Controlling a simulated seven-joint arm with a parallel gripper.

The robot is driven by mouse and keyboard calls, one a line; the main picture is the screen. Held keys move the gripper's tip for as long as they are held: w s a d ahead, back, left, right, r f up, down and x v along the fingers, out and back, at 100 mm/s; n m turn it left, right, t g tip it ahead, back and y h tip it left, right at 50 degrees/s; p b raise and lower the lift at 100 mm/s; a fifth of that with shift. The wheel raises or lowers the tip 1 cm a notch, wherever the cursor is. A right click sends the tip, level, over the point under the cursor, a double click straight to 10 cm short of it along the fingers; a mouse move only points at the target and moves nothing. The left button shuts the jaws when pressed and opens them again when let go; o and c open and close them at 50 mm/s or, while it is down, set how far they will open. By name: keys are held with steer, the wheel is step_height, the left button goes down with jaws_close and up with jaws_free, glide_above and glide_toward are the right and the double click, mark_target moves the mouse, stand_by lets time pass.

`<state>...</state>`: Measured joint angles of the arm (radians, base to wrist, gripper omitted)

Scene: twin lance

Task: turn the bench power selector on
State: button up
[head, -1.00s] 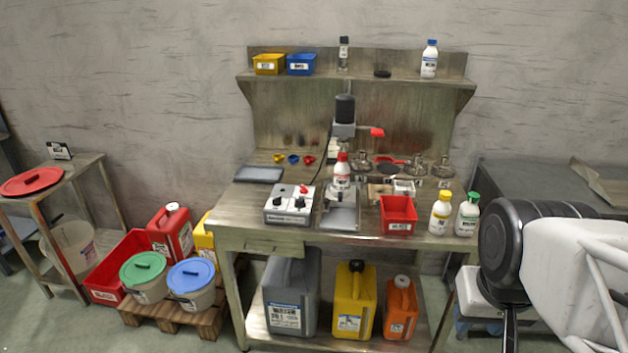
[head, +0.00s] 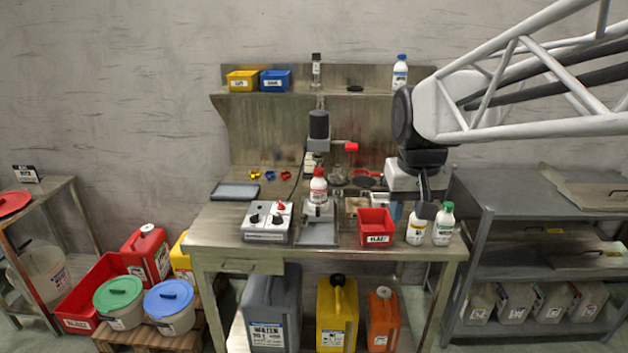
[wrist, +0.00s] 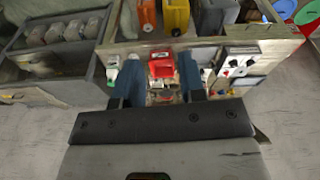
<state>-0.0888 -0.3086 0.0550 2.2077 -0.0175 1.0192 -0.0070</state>
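A light grey control box (head: 266,236) stands on the bench, left of the drill-like stand. Its top carries two black knobs (head: 254,218) and a red knob or lever (head: 281,207). The labels are too small to read, so I cannot tell which one is the power selector or its setting. The box also shows in the wrist view (wrist: 238,72), right of my fingers. My gripper (wrist: 160,72) is open and empty, with two blue fingers spread apart. In the head view my arm hangs over the bench's right side, well away from the box.
The stand with its red handle (head: 351,147) and a red-capped bottle (head: 318,186) stand beside the box. A red bin (head: 376,226) and two bottles, one green-capped (head: 444,224), stand toward the bench's right. A shallow grey tray (head: 235,191) lies behind the box.

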steer(key=w+a+r+n, duration=0.1)
steer(key=w+a, duration=0.3)
steer(key=w, duration=0.5)
steer(key=w+a+r, duration=0.1)
steer(key=w+a, duration=0.3)
steer(key=w, duration=0.5)
steer(key=n+g, duration=0.2)
steer(key=n, duration=0.2)
glide_above(281, 203)
step_height(281, 203, down, 22)
steer(key=shift+w+f, duration=0.15)
steer(key=shift+f, duration=0.2)
steer(key=shift+f, duration=0.15)
steer(key=shift+f, duration=3.75)
steer(key=shift+c, duration=0.3)
